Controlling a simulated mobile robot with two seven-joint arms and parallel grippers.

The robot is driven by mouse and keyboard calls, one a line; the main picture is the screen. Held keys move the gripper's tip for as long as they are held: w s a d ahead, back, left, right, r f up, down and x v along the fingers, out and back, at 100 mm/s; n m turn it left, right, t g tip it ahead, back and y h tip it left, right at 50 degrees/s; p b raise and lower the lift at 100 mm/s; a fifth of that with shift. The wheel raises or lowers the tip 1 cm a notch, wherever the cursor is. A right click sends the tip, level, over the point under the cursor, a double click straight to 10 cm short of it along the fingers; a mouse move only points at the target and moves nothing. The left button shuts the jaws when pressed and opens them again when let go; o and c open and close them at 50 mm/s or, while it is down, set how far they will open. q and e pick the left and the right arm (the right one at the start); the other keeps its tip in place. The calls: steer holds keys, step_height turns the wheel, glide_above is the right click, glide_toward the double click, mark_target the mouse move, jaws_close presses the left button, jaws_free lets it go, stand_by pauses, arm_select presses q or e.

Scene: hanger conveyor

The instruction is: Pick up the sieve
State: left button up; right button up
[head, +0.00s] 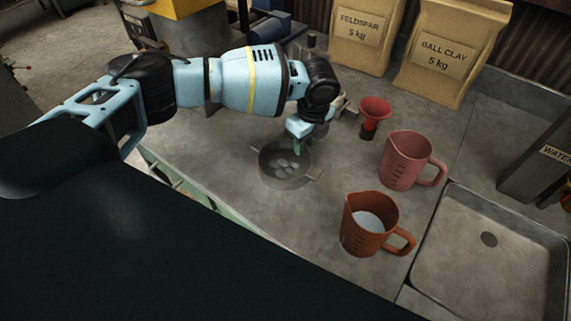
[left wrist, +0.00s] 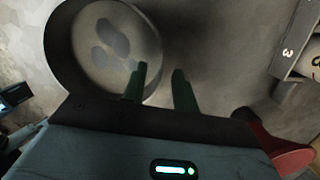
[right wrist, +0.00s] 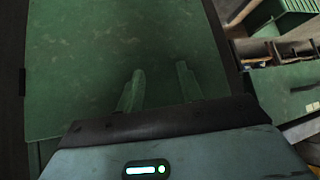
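The sieve (head: 264,166) is a round, dark-rimmed pan on the grey worktop in the head view, with small bars sticking out at its sides. Several rounded patches show inside it. My left gripper (head: 301,146) is over its far right rim. In the left wrist view the sieve (left wrist: 56,50) fills the upper left. There the left gripper (left wrist: 160,86) is open, one finger overlapping the sieve's inside and one outside the rim. I cannot tell whether they touch. My right gripper (right wrist: 160,88) is open and empty above a green surface (right wrist: 110,45).
A red funnel-like item (head: 374,112) stands just right of my left gripper. A pink jug (head: 405,158) and an orange jug (head: 358,235) with white contents stand further right. A sink (head: 470,275) is at the right. Paper sacks (head: 450,55) stand at the back.

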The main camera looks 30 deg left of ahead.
arm_select(q)
steer(key=shift+a+f, duration=0.2)
steer(key=shift+f, duration=0.8)
jaws_close()
steer(key=shift+r, duration=0.15)
